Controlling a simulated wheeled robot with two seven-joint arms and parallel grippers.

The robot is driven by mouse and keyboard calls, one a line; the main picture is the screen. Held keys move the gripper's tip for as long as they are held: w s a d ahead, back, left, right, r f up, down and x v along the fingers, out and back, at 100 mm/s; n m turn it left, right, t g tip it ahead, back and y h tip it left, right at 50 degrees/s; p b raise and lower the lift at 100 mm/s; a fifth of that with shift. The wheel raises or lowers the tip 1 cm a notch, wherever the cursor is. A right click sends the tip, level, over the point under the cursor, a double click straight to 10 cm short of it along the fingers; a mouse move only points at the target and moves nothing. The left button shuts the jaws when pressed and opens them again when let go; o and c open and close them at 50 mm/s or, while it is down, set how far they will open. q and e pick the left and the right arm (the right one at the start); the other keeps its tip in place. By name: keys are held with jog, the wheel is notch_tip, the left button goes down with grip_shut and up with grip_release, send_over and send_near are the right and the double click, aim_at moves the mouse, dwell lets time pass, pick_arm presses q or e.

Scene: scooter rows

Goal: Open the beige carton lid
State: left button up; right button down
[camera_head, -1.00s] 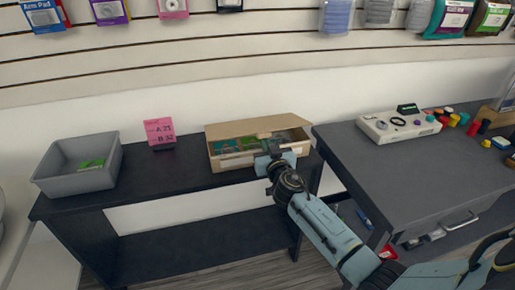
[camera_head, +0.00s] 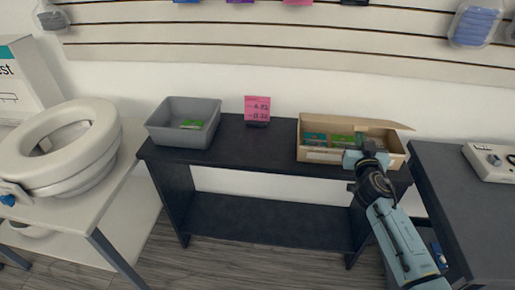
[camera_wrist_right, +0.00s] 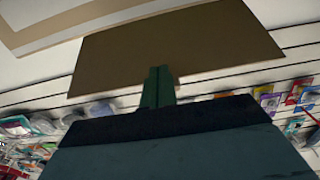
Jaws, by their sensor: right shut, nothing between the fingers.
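The beige carton (camera_head: 316,155) stands on the dark table at the right end, with green and teal packets (camera_head: 342,139) showing inside. Its lid (camera_head: 362,121) is raised along the back edge, and its right end sticks out past the carton. My right gripper (camera_head: 357,158) is at the carton's front right side and hides part of it. In the right wrist view, the shut fingers (camera_wrist_right: 158,86) stand in front of a large brown panel, seemingly the lid (camera_wrist_right: 185,48). I cannot tell whether they touch it. My left gripper is not in view.
A grey table (camera_head: 455,200) with a white device (camera_head: 487,160) is close on the right. A white table with a ring-shaped seat (camera_head: 62,145) is at left.

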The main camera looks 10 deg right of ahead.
aim_at(359, 125)
jog(key=shift+w+r+p, duration=0.15)
jog(key=shift+r+p, duration=0.35)
jog(key=shift+r, duration=0.2)
jog(key=shift+w+r+p, duration=0.1)
jog(key=shift+r+p, duration=0.35)
jog(key=shift+r, duration=0.25)
jog(key=shift+w+d+r+p, duration=0.25)
jog(key=shift+w+r+p, duration=0.15)
jog(key=shift+w+r, duration=0.45)
jog(key=shift+w+d+r+p, duration=0.2)
jog(key=shift+w+r+p, duration=0.15)
jog(key=shift+w+r, duration=0.5)
jog(key=shift+r+b+x, duration=0.2)
jog(key=shift+b+x, duration=0.15)
jog(key=shift+x, duration=0.5)
jog(key=shift+r+b+x, duration=0.2)
jog(key=shift+b+x, duration=0.15)
jog(key=shift+x, duration=0.5)
jog(key=shift+r+b+x, duration=0.2)
jog(key=shift+b+x, duration=0.15)
jog(key=shift+x, duration=0.45)
